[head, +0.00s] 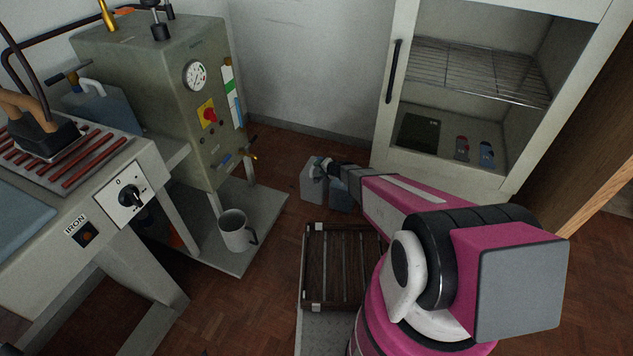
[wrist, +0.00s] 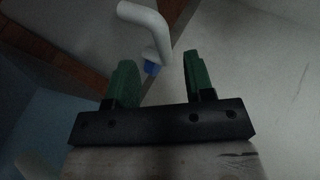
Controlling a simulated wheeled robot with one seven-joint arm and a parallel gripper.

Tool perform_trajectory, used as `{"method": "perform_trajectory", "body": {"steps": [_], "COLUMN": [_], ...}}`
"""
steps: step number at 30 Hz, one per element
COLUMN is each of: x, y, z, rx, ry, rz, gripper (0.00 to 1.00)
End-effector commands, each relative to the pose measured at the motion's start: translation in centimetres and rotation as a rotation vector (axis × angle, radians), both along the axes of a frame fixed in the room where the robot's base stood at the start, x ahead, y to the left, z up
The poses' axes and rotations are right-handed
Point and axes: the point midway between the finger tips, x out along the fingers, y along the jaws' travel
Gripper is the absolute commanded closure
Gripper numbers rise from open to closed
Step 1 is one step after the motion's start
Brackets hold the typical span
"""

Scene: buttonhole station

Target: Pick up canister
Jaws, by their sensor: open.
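Two canisters stand on the floor by the back wall in the head view: a light grey one (head: 311,183) and a blue-grey one (head: 342,197) partly hidden by my arm. My gripper (head: 322,164) is over the tops of these two. In the wrist view its green fingers (wrist: 160,64) are open and apart. A white curved handle (wrist: 146,26) and a blue cap (wrist: 151,68) show just beyond the fingers, with nothing clearly gripped. A blue surface and part of another white handle (wrist: 34,165) show at lower left. Another blue-grey canister (head: 105,112) with a white handle stands beside the boiler machine.
A slatted wooden crate (head: 308,275) lies in front of the floor canisters. A white mug (head: 236,232) stands on the machine's low shelf (head: 265,205). An open cabinet (head: 388,125) at right holds small bottles (head: 462,148) and a dark item (head: 418,133). An ironing station (head: 105,200) is at left.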

Motion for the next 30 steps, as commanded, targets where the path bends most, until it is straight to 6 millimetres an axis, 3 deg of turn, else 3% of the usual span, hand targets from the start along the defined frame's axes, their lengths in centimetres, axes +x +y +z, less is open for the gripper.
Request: {"method": "perform_trajectory", "body": {"steps": [12,20,21,25,30], "x": [3.4,3.6,3.6,3.6,3.6], "y": [2.6,2.9,2.9,2.9,2.9], "z": [-2.2,-2.3,-2.3,-2.3,-2.3], "rx": [-0.001,-0.001,-0.001,-0.001,-0.001], "ry": [0.001,0.000,0.000,0.000,0.000], "rz": [0.000,-0.001,-0.001,-0.001,-0.001], "gripper": [0.52,0.52,0.55,0.97,1.00]}}
